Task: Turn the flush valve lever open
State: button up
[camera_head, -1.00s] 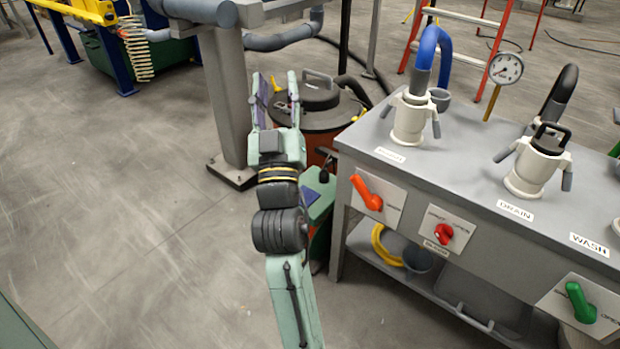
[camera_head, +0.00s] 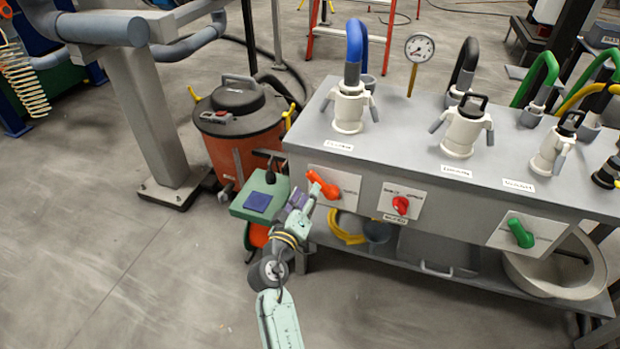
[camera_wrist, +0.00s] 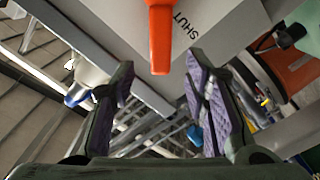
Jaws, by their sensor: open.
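An orange lever (camera_head: 323,185) sits on a pale plate at the left of the grey bench front. In the wrist view the orange lever (camera_wrist: 160,38) points down from the top edge, beside the word SHUT on its plate. My gripper (camera_head: 307,196) is at the lever in the head view, in front of the plate. In the wrist view my gripper (camera_wrist: 158,72) is open, with a purple-padded finger to either side of the lever's line. The lever's end lies about level with the fingertips. I cannot tell whether they touch.
A red knob (camera_head: 401,205) and a green lever (camera_head: 520,233) are further right on the bench front. White couplings with hoses and a gauge (camera_head: 419,47) stand on the bench top (camera_head: 400,128). An orange drum (camera_head: 240,140) and a green box (camera_head: 262,196) stand left.

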aim_at(313, 181)
jog(key=shift+p+x, duration=0.45)
jog(key=shift+x, duration=2.3)
jog(key=shift+c, duration=0.4)
grip_shut()
